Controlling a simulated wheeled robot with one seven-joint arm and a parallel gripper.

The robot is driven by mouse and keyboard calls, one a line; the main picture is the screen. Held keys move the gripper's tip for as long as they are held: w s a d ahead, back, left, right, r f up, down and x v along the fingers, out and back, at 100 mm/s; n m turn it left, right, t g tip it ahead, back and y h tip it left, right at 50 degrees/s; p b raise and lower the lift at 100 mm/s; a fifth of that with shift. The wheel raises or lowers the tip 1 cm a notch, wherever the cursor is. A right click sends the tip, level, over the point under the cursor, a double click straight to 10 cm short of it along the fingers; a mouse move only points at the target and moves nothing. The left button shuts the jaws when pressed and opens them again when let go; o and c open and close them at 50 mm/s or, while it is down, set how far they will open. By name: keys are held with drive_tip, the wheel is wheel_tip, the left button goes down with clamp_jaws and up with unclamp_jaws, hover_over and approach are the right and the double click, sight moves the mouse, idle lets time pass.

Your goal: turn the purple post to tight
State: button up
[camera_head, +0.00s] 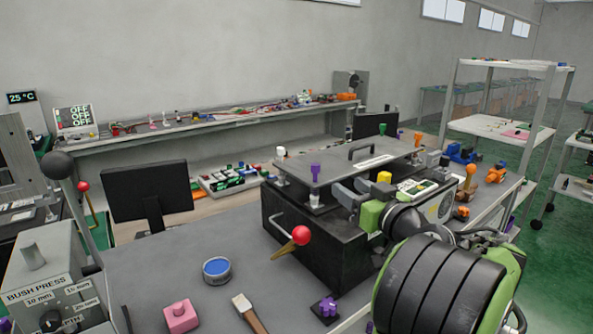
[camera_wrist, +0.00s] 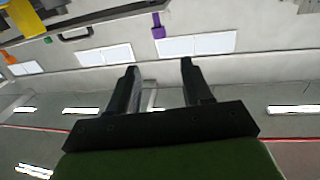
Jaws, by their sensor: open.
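The purple post (camera_head: 315,171) stands upright at the near edge of the dark lidded box (camera_head: 320,240), with a pale round part below it. In the wrist view the purple post (camera_wrist: 158,27) is beyond the fingertips, in line with the gap between them. My gripper (camera_head: 343,191) is open and empty, just right of the post in the head view, apparently not touching it. In the wrist view both fingers of my gripper (camera_wrist: 158,66) are spread with nothing between them. Any tightness mark on the post is too small to read.
A white post (camera_head: 281,152), a yellow post (camera_head: 384,178) and an orange post (camera_head: 417,138) stand around the lid near the handle (camera_head: 375,147). A red-ball lever (camera_head: 300,236) sticks out in front. A blue-topped tin (camera_head: 217,269) and pink block (camera_head: 181,316) lie on the bench.

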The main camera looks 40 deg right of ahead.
sight(318, 167)
drive_tip(key=p+x, duration=0.2)
drive_tip(key=x, duration=1.3)
drive_tip(key=shift+d, duration=0.1)
clamp_jaws()
drive_tip(key=shift+s, duration=0.1)
